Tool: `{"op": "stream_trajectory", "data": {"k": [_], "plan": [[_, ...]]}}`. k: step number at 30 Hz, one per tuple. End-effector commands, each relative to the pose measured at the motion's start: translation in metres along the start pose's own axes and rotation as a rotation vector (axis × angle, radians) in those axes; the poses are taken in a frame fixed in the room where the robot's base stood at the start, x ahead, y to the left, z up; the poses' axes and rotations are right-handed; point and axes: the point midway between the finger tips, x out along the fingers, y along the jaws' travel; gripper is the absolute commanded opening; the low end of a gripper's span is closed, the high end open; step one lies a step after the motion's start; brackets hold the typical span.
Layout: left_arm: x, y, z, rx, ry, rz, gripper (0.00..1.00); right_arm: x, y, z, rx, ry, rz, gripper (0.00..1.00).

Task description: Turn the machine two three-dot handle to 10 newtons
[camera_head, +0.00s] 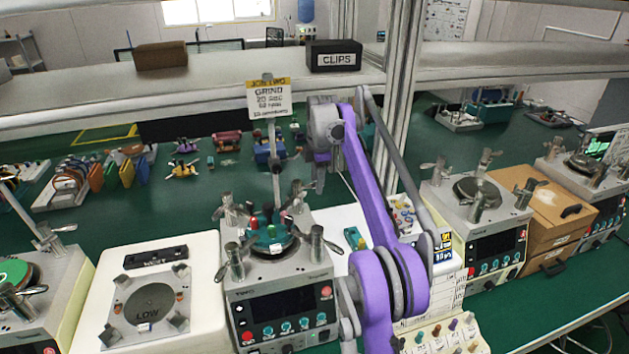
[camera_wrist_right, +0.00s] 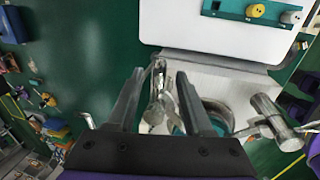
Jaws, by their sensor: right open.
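Machine two (camera_head: 280,283) stands in the middle of the head view, a grey box with "TWO" on its front, a dark display and several knobs. Metal lever handles stand around its round top; one is at the back right (camera_head: 298,192). I cannot make out dots on any handle. My right gripper (camera_head: 318,182) is at the back right of the machine, partly hidden by its own arm. In the right wrist view my right gripper (camera_wrist_right: 160,78) is open, with a metal handle (camera_wrist_right: 157,92) between or just beyond its fingers; I cannot tell whether they touch.
Another lapping machine (camera_head: 478,215) and cardboard boxes (camera_head: 550,205) are at the right. A shelf with a "CLIPS" box (camera_head: 334,57) runs above.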

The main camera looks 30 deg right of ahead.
Motion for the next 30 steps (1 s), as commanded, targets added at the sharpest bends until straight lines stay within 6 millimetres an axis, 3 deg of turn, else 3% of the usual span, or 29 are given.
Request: {"op": "stream_trajectory", "data": {"k": [5, 13, 30], "plan": [[-0.0004, 0.0000, -0.0006, 0.000, 0.001, 0.000, 0.50, -0.0009, 0.0004, -0.0002, 0.000, 0.000, 0.001, 0.49], [-0.0004, 0.0000, -0.0006, 0.000, 0.001, 0.000, 0.50, -0.0010, 0.0003, -0.0004, 0.000, 0.000, 0.000, 0.00], [-0.0004, 0.0000, -0.0006, 0.000, 0.001, 0.000, 0.50, -0.0010, 0.0001, -0.0007, 0.000, 0.001, 0.000, 0.00]]}}
